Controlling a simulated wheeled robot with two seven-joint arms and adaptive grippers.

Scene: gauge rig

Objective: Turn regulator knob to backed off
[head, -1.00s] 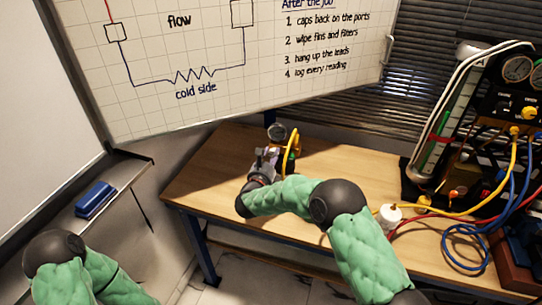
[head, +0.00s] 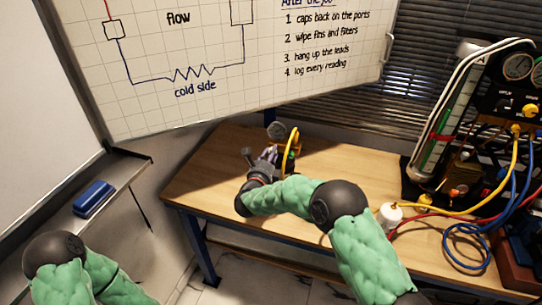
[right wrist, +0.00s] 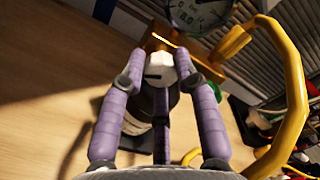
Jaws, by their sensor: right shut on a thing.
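The regulator with its round gauge (head: 277,130) stands near the back of the wooden table (head: 215,178). My right gripper (head: 269,156) is at its front. In the right wrist view, the purple fingers of my right gripper (right wrist: 161,72) are closed around a pale, faceted regulator knob (right wrist: 159,64). A dark line shows on the knob's near face. Behind it are a brass body (right wrist: 160,42) and the gauge dial (right wrist: 198,12). In the head view the hand hides the knob. Of my left arm only links show at lower left; its gripper is out of the picture.
A yellow hose (right wrist: 290,85) loops close to the right of my right gripper. A manifold panel (head: 500,110) with yellow, blue and red hoses and a white bottle (head: 389,215) stand on the right. The table left of the regulator is clear.

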